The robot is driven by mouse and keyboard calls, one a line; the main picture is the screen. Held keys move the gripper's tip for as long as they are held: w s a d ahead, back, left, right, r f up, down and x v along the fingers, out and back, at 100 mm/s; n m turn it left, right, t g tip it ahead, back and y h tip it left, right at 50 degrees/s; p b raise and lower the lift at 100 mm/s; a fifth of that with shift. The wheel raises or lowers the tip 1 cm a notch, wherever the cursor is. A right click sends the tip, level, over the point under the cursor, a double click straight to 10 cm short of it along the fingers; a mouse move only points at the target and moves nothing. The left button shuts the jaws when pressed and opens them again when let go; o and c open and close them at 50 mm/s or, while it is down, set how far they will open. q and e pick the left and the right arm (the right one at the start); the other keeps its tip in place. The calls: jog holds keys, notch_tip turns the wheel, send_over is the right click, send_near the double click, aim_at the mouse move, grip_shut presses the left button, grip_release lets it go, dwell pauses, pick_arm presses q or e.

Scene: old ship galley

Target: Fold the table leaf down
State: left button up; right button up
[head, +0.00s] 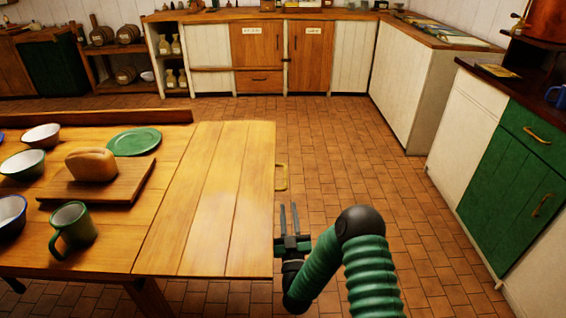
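The table leaf (205,200) is a plain wooden flap on the right end of the wooden table (112,252). It is raised, level with the tabletop, and its top is bare. A brass handle (282,177) is on its right edge. My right gripper (289,208) is open and empty, with its two dark fingers pointing away from me. It is beside the leaf's right edge, nearer to me than the handle and apart from it. Any support under the leaf is hidden. My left gripper is not in view.
On the fixed tabletop stand a green mug (73,229), bread (91,165) on a board (128,186), a green plate (134,142) and several bowls. The tiled floor (350,150) right of the leaf is clear. Cabinets (520,170) line the right side.

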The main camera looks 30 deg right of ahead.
aim_at(286, 173)
pick_arm(q)
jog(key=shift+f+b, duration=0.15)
jog(key=shift+b, duration=0.85)
pick_arm(e)
jog(key=x, duration=1.2)
jog(key=shift+w+d+r, duration=0.15)
jog(key=shift+w+d, duration=0.05)
jog(key=shift+w, duration=0.05)
jog(key=shift+c, duration=0.3)
grip_shut()
